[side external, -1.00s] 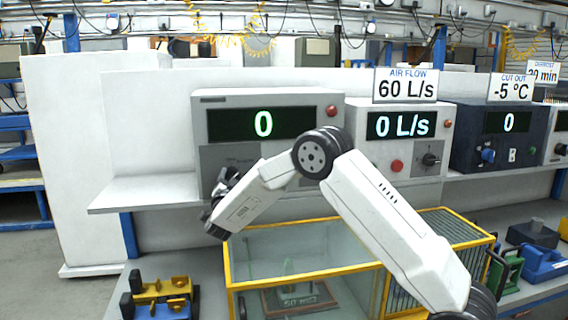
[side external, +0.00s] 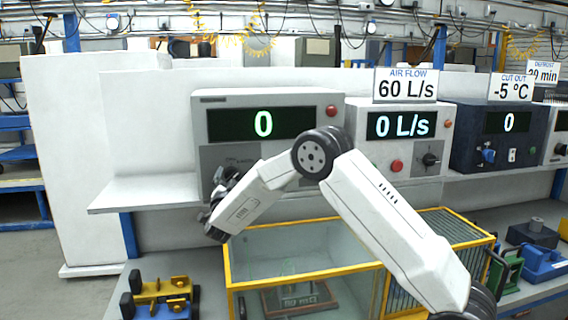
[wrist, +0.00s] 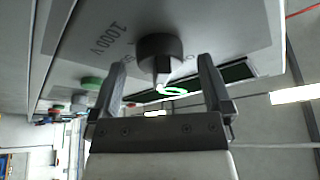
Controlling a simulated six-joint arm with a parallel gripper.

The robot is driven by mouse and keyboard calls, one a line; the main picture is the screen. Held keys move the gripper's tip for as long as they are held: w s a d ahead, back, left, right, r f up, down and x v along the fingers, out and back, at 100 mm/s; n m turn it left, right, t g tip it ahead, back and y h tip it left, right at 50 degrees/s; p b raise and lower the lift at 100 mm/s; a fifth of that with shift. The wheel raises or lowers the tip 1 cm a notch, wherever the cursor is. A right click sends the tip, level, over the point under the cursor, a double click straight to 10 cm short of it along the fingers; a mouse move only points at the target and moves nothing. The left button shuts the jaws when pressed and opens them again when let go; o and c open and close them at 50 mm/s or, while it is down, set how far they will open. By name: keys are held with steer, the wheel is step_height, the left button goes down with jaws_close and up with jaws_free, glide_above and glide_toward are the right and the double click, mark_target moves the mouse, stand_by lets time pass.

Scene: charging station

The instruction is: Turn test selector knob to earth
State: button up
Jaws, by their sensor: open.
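The test selector knob (wrist: 160,56) is a dark round knob with a pale pointer bar, on a grey panel in the wrist view. The marking "1000 V" is printed left of it; other markings are partly hidden or too small to read. My gripper (wrist: 162,64) is open, with one finger on either side of the knob in that view. I cannot tell if the fingers touch it. In the side view my gripper (side external: 219,196) is at the lower left of the white tester (side external: 272,98), hiding the knob. The tester's display (side external: 262,124) reads 0.
A red button (side external: 331,111) is at the tester's upper right. A unit (side external: 398,158) reading "0 L/s" stands to its right. A yellow-framed clear enclosure (side external: 300,272) lies below my arm. The shelf left of the tester (side external: 150,192) is bare.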

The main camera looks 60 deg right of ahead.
steer(key=v, duration=0.7)
steer(key=shift+a, duration=0.1)
steer(key=s+a+f+n+t+y, duration=0.1)
steer(key=s+a+f+n+y, duration=0.2)
steer(key=a+n+y, duration=0.45)
steer(key=s+a+f+n+t+y, duration=0.1)
steer(key=s+a+f+n+y, duration=0.35)
steer(key=a+y, duration=0.55)
steer(key=s+d+f+n+g, duration=0.1)
steer(key=s+f+n+g, duration=0.1)
steer(key=s, duration=0.4)
steer(key=s+d+f+n+g, duration=0.2)
steer(key=s+n+g, duration=0.1)
steer(key=s+g, duration=0.2)
steer(key=s+d+f+n+g+y, duration=0.1)
steer(key=s+d+f+n+g, duration=0.1)
steer(key=s, duration=0.6)
steer(key=shift+s+f+n+g, duration=0.3)
steer(key=shift+s+f+g, duration=0.1)
steer(key=shift+g, duration=0.4)
